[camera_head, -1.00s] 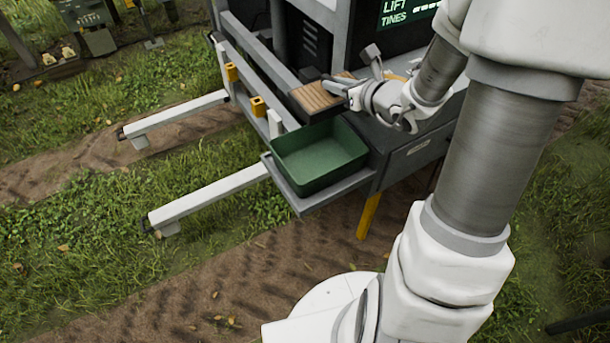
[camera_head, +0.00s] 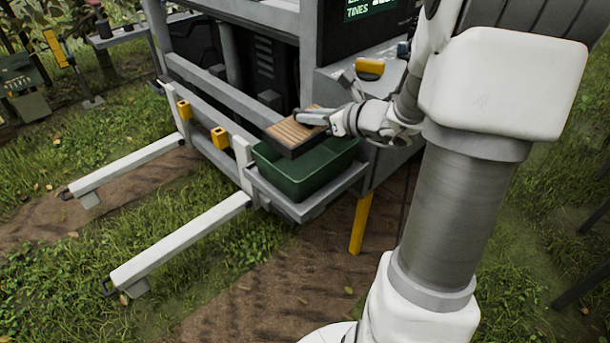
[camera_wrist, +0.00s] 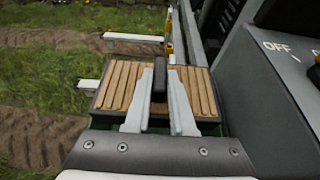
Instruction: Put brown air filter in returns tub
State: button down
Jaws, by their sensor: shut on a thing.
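The brown air filter (camera_head: 298,130) is a flat, dark-framed block with brown pleats on top. My gripper (camera_head: 312,117) is shut on it and holds it above the green tub, over its back left part. In the wrist view the pleated filter (camera_wrist: 118,88) shows on both sides of my gripper (camera_wrist: 159,85). The green returns tub (camera_head: 300,188) stands on a grey tray at the machine's side. Its visible inside looks empty; the filter hides part of it.
The machine's grey frame (camera_head: 215,90) with yellow blocks stands just left of and behind the filter. A grey cabinet (camera_wrist: 265,100) rises close on the right in the wrist view. A yellow item (camera_head: 370,68) lies on the ledge behind. Two white tines (camera_head: 180,240) reach out over the grass.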

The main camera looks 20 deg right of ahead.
aim_at(321, 138)
jog(key=f, duration=0.2)
jog(key=f+b, duration=0.2)
jog(key=f, duration=0.1)
jog(key=shift+s+d+f, duration=0.1)
jog(key=shift+d+f, duration=0.15)
jog(key=shift+f, duration=0.1)
jog(key=shift+f+b, duration=0.75)
jog(key=shift+f, duration=1.35)
jog(key=shift+f+b, duration=0.3)
jog(key=c, duration=0.8)
grip_release()
jog(key=shift+o, duration=0.2)
